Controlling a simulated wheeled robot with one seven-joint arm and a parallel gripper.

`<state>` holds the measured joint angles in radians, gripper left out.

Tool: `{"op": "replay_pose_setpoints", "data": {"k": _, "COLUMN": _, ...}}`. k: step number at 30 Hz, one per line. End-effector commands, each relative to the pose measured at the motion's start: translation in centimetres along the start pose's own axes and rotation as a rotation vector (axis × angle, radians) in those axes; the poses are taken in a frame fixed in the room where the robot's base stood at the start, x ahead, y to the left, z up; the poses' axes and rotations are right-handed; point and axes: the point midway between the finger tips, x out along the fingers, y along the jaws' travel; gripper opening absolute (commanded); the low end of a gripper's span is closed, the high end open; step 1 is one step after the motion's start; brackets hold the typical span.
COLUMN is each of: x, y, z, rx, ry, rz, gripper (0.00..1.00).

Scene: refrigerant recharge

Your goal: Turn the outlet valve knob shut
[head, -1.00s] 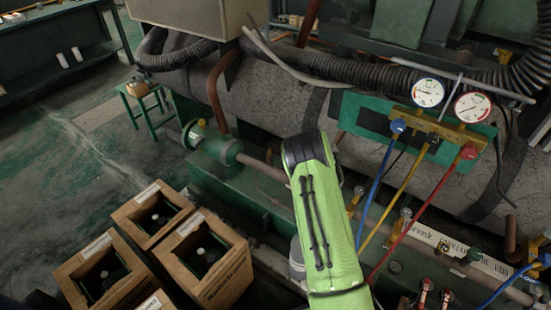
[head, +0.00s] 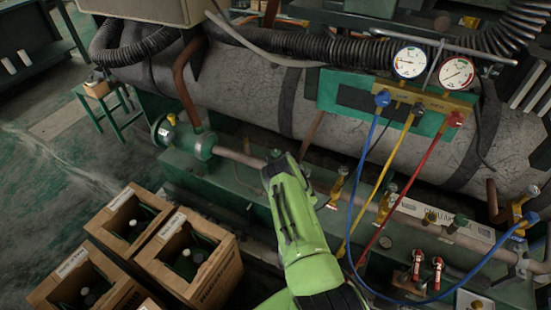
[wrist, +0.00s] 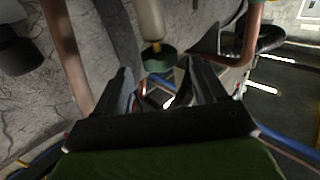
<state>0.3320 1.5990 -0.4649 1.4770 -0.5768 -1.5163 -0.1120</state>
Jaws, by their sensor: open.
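In the wrist view, a dark green round knob (wrist: 160,60) on a short brass stem sits beneath a pale cylinder. It lies just beyond and between the fingertips of my gripper (wrist: 157,76). My gripper is open, with a finger to each side, and holds nothing. I cannot tell whether either finger touches the knob. In the head view my lime-green arm hides the gripper. No label shows which one is the outlet valve.
A gauge manifold (head: 425,98) carries blue, yellow and red hoses that hang over the pipe right of my arm. Cardboard boxes (head: 215,275) with bottles stand at lower left. In the wrist view a copper pipe (wrist: 66,52) runs close on the left.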

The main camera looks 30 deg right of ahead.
Motion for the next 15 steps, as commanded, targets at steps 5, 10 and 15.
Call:
{"op": "replay_pose_setpoints", "data": {"k": 5, "x": 3.4, "y": 0.0, "z": 0.3, "rx": 0.002, "ry": 0.003, "rz": 0.0, "gripper": 0.71}}
{"op": "replay_pose_setpoints", "data": {"k": 10, "x": 4.5, "y": 0.0, "z": 0.1, "rx": 0.001, "ry": 0.0, "rz": 0.0, "gripper": 0.71}}
{"op": "replay_pose_setpoints", "data": {"k": 15, "x": 4.5, "y": 0.0, "z": 0.0, "rx": 0.0, "ry": -0.002, "rz": 0.0, "gripper": 0.71}}
